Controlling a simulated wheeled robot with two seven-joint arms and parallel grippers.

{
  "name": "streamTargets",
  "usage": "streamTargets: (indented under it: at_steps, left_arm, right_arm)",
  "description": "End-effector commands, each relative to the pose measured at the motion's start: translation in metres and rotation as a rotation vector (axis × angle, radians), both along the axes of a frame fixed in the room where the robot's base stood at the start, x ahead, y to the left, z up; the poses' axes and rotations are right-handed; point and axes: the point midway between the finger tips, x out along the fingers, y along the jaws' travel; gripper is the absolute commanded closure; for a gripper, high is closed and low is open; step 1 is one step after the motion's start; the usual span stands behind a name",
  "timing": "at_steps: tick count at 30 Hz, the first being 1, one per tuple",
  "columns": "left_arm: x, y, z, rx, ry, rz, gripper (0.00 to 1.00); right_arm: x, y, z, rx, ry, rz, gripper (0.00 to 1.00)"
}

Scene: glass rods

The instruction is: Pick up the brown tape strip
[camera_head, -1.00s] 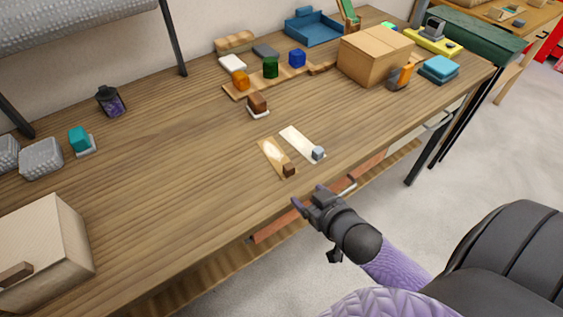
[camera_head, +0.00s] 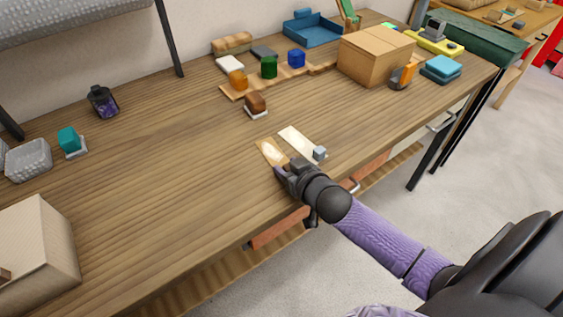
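The brown tape strip (camera_head: 268,149) lies flat on the wooden table near its front edge. Its near end, where a small dark brown block sat, is now hidden behind my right gripper (camera_head: 281,171). The gripper reaches in from the lower right, with its fingertips at the strip's near end. I cannot tell whether it is open or shut, or whether it touches the strip. A white strip (camera_head: 297,140) with a small grey block (camera_head: 320,152) at its near end lies just right of the brown one. My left gripper is not in view.
A brown block (camera_head: 255,102) stands behind the strips. Farther back, a wooden rack holds orange, green and blue blocks (camera_head: 269,67). A cardboard box (camera_head: 374,56) stands at the right and a pale box (camera_head: 35,252) at the front left.

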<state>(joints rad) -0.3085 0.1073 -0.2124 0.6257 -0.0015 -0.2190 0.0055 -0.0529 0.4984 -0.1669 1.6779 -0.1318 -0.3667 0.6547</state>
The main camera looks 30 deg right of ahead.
Motion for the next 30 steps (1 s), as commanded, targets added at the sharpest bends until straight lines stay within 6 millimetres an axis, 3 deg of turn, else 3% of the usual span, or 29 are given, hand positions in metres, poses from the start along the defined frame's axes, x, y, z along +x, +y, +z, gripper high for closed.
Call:
streamTargets:
  at_steps: [1,6,7,17,24,30]
  left_arm:
    - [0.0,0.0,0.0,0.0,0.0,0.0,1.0]
    - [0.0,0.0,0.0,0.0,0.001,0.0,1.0]
    - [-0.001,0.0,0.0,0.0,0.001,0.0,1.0]
    - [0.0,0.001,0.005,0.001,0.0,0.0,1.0]
    - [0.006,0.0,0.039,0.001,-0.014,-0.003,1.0]
    - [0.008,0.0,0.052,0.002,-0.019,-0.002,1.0]
  right_arm:
    - [0.0,0.0,0.0,0.0,0.0,0.0,0.62]
    - [0.0,0.0,0.0,0.0,0.0,0.0,0.98]
    - [0.0,0.0,0.0,0.0,0.0,0.0,1.0]
    - [0.0,0.0,0.008,-0.001,-0.002,0.0,1.0]
    - [0.0,0.0,0.073,0.0,-0.004,0.001,1.0]
    - [0.0,0.0,0.103,-0.001,-0.003,0.001,1.0]
